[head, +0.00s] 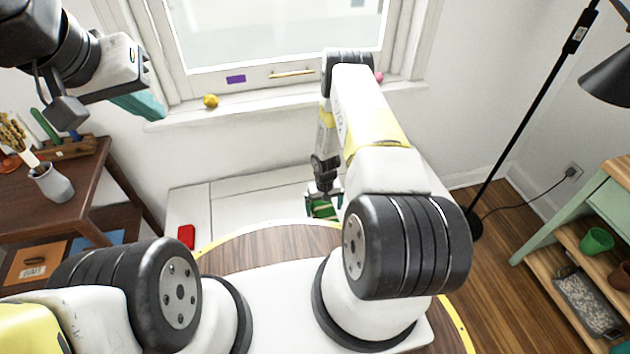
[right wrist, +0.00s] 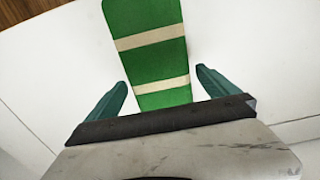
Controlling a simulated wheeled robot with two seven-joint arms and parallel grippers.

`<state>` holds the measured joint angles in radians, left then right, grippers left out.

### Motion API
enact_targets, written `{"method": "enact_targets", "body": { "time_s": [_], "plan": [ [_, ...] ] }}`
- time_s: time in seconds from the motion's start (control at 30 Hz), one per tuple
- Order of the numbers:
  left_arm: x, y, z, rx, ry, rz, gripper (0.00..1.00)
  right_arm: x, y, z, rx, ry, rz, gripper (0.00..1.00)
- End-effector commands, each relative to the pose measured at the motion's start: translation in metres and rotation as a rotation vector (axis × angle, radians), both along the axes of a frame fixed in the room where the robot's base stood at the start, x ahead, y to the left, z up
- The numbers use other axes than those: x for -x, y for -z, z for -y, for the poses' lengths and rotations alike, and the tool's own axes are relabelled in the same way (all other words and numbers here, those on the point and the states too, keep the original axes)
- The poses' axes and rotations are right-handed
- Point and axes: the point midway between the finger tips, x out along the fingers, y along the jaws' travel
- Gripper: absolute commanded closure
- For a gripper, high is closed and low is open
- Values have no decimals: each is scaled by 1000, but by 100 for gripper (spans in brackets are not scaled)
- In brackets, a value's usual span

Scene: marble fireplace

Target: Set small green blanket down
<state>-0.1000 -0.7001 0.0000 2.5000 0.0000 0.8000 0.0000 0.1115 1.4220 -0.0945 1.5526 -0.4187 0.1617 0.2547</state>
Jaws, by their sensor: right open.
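The small green blanket (right wrist: 158,45) is a flat green strip with two cream stripes, seen in the right wrist view over a white surface (right wrist: 260,50). In the head view it shows small (head: 322,211) below the window. My right gripper (right wrist: 161,80) is open, with one teal finger on each side of the blanket and gaps between. It also shows in the head view (head: 324,196), reaching down at the white surface. My left gripper (head: 140,106) is raised at the upper left, with teal fingers partly overlapping; its opening is unclear and no held object shows.
A red block (head: 186,236) lies on the white surface. The windowsill (head: 280,98) holds a yellow object (head: 211,101) and a pink one (head: 379,77). A brown table (head: 85,185) with a vase stands left. A black floor lamp (head: 520,120) and green shelf (head: 575,215) stand right.

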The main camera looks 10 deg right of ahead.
Motion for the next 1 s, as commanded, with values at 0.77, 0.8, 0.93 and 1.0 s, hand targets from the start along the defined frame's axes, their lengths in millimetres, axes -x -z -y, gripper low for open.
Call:
{"method": "enact_targets", "body": {
  "time_s": [0.77,0.8,0.93,1.0],
  "plan": [
    [0,0,0,0,0,0,100,-20,-162,2,2,12,46,1],
    [0,0,0,0,0,0,100,-26,-185,3,2,16,62,1],
    [0,0,0,0,0,0,100,-35,-273,1,-3,29,122,1],
    [0,0,0,0,0,0,100,-33,-318,-1,-9,36,152,1]
  ]
}}
